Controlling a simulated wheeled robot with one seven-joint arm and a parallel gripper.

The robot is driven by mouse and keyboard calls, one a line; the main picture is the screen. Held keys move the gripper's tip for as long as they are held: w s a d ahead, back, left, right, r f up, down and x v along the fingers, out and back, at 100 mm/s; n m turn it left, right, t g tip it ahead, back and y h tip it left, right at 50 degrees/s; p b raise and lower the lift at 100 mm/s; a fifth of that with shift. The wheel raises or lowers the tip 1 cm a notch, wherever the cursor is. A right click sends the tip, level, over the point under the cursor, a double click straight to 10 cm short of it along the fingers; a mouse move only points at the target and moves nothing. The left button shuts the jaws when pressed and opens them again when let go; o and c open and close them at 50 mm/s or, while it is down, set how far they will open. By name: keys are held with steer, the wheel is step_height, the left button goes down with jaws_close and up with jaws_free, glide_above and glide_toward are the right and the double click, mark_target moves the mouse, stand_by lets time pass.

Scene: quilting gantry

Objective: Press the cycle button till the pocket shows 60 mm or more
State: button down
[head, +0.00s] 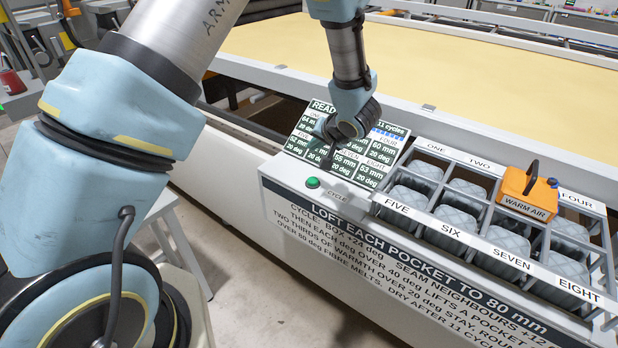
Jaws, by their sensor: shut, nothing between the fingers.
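The green cycle button (313,182) sits on the white ledge beside a "CYCLE" label. My gripper (328,164) is shut and empty, pointing down just above and right of the button in the picture, over the readout board; it appears apart from the button. The readout board (372,176) is partly hidden by my wrist. It shows "11 cycles", about 64 mm at upper left, 62 mm at lower left, 60 mm at upper right, 55 mm under seven and 53 mm under eight, with 20 deg readings. The orange warm air box (527,190) stands over the back row between two and four, apparently on pocket three.
A white rack (478,205) holds several grey quilted pockets, labelled one to eight, right of the board. A front panel (400,262) reads "Loft each pocket to 80 mm". A long yellow quilting bed (430,62) lies behind. My arm covers the left side.

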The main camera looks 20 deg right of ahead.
steer(key=shift+f, duration=0.1)
steer(key=b, duration=0.8)
glide_above(314, 182)
step_height(314, 182, down, 7)
steer(key=shift+r, duration=0.15)
steer(key=shift+f, duration=0.95)
steer(key=shift+f, duration=0.15)
stand_by(0.7)
steer(key=shift+f, duration=0.25)
steer(key=shift+f, duration=0.55)
stand_by(0.9)
steer(key=shift+r+p, duration=0.95)
steer(key=shift+p, duration=0.4)
